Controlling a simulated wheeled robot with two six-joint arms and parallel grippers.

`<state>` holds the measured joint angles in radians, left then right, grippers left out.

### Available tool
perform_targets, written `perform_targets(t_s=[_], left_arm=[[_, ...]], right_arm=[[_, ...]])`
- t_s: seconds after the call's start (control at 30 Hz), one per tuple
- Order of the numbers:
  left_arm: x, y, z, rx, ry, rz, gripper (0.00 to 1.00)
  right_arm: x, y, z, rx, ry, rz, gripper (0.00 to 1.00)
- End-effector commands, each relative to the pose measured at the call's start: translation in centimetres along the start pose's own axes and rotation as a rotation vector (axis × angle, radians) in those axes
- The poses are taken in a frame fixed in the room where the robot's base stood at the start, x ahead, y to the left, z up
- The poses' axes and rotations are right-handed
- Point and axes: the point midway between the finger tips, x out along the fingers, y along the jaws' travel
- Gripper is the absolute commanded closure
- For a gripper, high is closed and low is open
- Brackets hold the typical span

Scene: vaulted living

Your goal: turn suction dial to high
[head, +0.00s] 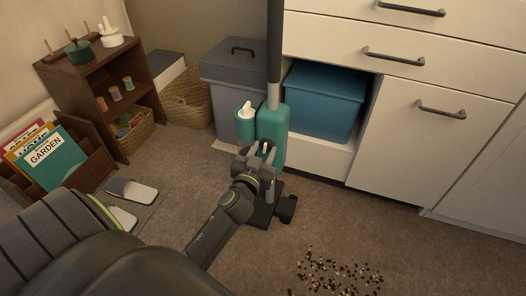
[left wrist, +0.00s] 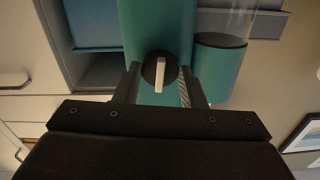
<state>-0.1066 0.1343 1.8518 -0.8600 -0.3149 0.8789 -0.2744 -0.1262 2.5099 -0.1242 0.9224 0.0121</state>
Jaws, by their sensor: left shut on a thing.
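The vacuum cleaner (head: 273,120) stands upright, with a teal body and a dark floor head. It also shows in the left wrist view (left wrist: 160,22), which looks upside down. Its suction dial (left wrist: 153,72) is a dark disc with a pale bar pointer, close to vertical in that view. My left gripper (head: 264,150) is at the front of the teal body. In the left wrist view its fingers (left wrist: 160,88) are on both sides of the dial, shut on it. The dial's setting marks cannot be made out. My right gripper is not in view.
A grey lidded bin (head: 228,72) stands behind the vacuum. A blue box (head: 322,100) sits in the cabinet opening at right. Dark and pale crumbs (head: 338,275) lie on the carpet in front. A wooden shelf (head: 118,85) and folder rack stand at left.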

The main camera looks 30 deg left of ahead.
Motion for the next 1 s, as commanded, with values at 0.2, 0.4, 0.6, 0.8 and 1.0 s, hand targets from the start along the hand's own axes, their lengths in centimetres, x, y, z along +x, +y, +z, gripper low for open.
perform_targets(t_s=[0.2, 0.4, 0.6, 0.8, 1.0], left_arm=[[-0.03, 0.01, -0.03, 0.167, 0.0, 0.0, 0.86], [-0.03, 0.02, -0.03, 0.355, -0.001, 0.001, 0.86], [-0.03, 0.01, -0.03, 0.544, -0.001, 0.001, 0.86], [-0.03, 0.01, -0.03, 0.713, -0.001, 0.001, 0.86], [-0.03, 0.01, 0.0, 0.842, -0.001, 0.001, 0.86]], right_arm=[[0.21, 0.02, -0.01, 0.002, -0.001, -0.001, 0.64], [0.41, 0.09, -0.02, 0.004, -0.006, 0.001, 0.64], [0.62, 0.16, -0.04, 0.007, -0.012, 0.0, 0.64], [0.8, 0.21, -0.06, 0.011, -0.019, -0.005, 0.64], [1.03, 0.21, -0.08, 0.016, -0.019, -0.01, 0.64]])
